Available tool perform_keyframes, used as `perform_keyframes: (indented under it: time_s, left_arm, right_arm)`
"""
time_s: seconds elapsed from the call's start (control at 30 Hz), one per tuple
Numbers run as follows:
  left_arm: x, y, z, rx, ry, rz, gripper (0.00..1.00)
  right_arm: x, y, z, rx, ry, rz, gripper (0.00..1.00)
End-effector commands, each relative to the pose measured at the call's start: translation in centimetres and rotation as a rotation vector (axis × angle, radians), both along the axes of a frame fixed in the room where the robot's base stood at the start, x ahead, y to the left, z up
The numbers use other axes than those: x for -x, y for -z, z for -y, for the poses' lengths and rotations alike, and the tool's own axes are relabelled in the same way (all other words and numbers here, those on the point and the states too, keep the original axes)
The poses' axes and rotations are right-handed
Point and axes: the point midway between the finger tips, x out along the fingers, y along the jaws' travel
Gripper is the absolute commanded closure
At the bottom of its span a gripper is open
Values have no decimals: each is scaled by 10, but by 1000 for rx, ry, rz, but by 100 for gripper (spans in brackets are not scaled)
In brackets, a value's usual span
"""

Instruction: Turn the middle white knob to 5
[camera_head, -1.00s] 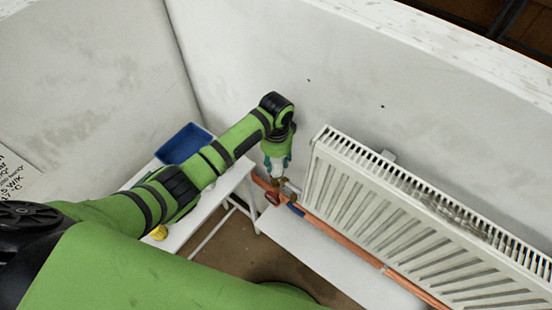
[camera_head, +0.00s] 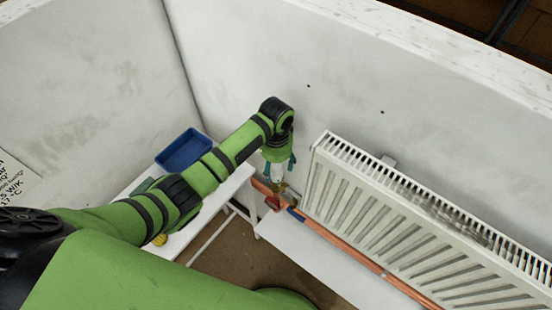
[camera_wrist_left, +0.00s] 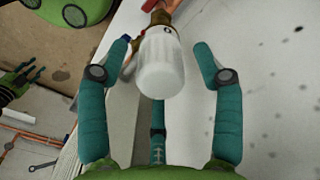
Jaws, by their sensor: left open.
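A white ribbed knob (camera_wrist_left: 160,62) sits on a brass valve (camera_wrist_left: 158,18) on the pipe in the left wrist view. In the head view the knob (camera_head: 277,172) is small, left of the radiator. My left gripper (camera_wrist_left: 168,60) is open. Its teal fingers stand around the knob, with visible gaps at the left and right, and a third finger lies below it in the picture. In the head view my left gripper (camera_head: 278,166) is over the knob from above. Only this white knob shows.
A white radiator (camera_head: 420,210) hangs on the wall to the right. A copper pipe (camera_head: 345,246) with a red handle (camera_head: 272,203) and a blue handle (camera_head: 296,212) runs below it. A blue bin (camera_head: 184,150) stands on a white table (camera_head: 215,205) at the left.

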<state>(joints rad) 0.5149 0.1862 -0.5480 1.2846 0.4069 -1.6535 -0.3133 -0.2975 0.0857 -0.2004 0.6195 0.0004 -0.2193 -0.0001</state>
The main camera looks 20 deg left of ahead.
Motion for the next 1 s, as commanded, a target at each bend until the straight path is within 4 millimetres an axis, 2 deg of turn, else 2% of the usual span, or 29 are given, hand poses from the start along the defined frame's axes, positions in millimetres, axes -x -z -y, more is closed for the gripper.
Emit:
perform_keyframes:
  time_s: [0.17, 0.43, 0.6, 0.73, 1.0]
  left_arm:
    - [-2, -26, 0, 2, 0, 6, 33]
    - [-2, -83, 0, 2, 1, 5, 33]
    - [-1, -108, 0, 1, -1, 2, 33]
    - [-1, -116, 0, 1, 0, 1, 33]
    - [0, -118, 0, 1, -1, -1, 33]
  right_arm:
    - [1, 0, -2, -3, 1, -2, 60]
    - [2, 0, -4, -5, 2, -2, 60]
    - [2, 0, -4, -5, 2, -2, 60]
    - [2, 0, -4, -5, 2, -2, 60]
    - [2, 0, -4, -6, 1, -3, 60]
